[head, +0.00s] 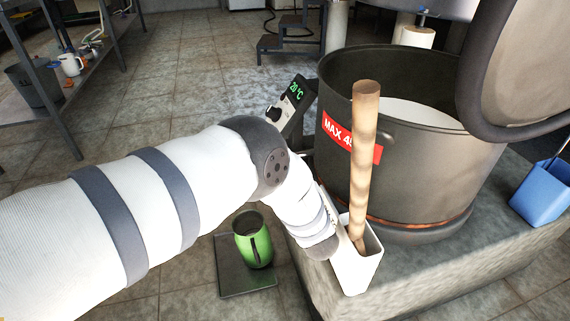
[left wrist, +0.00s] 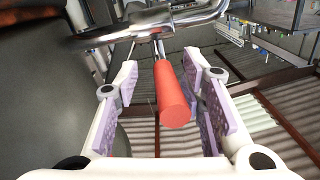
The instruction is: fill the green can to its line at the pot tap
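The green can (head: 262,252) stands upright on a dark square plate (head: 235,283) low beside the stone plinth. Its top is open; I cannot make out its line or any liquid inside. The large dark pot (head: 420,180) stands on the plinth with pale content and a red MAX label. In the left wrist view, the red tap handle (left wrist: 174,98) sits below a shiny metal pipe (left wrist: 150,22). My left gripper (left wrist: 165,100) is open with its fingers on either side of the handle, a gap showing at the left. In the head view its fingers are hidden. My right gripper is not in view.
A white holder (head: 355,268) with an upright wooden stick (head: 364,150) stands at the plinth edge, close to my left arm. A display (head: 295,95) reads 20 °C. A blue container (head: 541,195) sits at right. A shelf with a mug (head: 70,65) is at far left.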

